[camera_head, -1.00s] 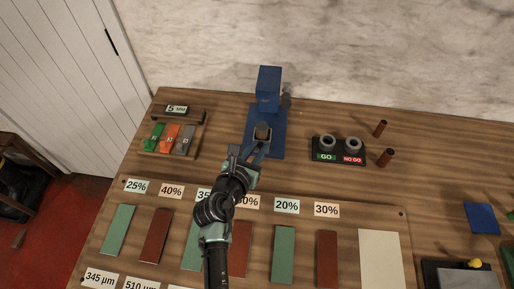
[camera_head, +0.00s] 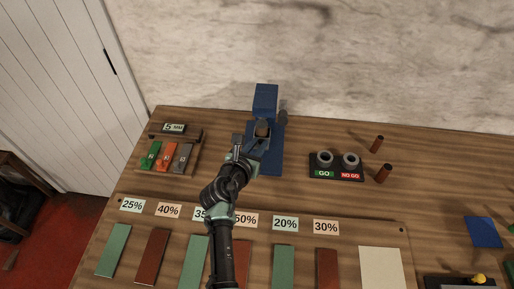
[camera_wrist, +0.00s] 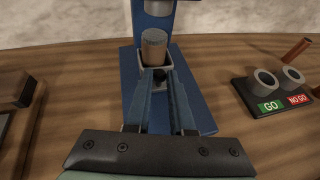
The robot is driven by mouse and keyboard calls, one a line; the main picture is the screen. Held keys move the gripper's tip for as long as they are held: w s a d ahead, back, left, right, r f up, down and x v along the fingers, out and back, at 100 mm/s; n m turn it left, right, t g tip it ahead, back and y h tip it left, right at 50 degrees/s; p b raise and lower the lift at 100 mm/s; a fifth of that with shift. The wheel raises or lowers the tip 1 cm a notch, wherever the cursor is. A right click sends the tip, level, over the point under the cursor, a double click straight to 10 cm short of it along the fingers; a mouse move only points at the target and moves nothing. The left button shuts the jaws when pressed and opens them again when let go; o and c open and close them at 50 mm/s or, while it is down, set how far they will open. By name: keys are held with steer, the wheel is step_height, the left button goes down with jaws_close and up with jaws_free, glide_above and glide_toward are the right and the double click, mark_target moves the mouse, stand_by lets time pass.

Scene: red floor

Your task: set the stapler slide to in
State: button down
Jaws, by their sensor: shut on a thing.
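The stapler appears as a blue upright device (camera_head: 265,97) with a flat blue base at the back middle of the table. Its base also shows in the wrist view (camera_wrist: 197,112). A pale-rimmed slide (camera_wrist: 143,84) sits on the base and carries an upright grey-brown cylinder (camera_wrist: 154,48). The cylinder, also in the head view (camera_head: 262,129), stands close in front of the column, near the underside of the overhanging head (camera_wrist: 158,8). My gripper (camera_wrist: 161,80) is shut on a small dark knob at the slide's near side. Its fingertips (camera_head: 257,146) partly hide the slide.
A black GO / NO GO block (camera_head: 337,174) with two grey rings stands to the right, beside two brown pegs (camera_head: 383,174). A rack (camera_head: 196,160) with green, orange and grey pieces is to the left. Coloured strips (camera_head: 284,265) and percent labels lie in front.

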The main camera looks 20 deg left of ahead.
steer(key=shift+w+r, duration=0.1)
steer(key=c, duration=0.8)
jaws_free()
steer(key=shift+o, duration=0.2)
steer(key=shift+a, duration=0.1)
steer(key=p+v, duration=0.1)
steer(key=v, duration=1.1)
steer(key=shift+s+p, duration=0.35)
steer(key=shift+s, duration=0.1)
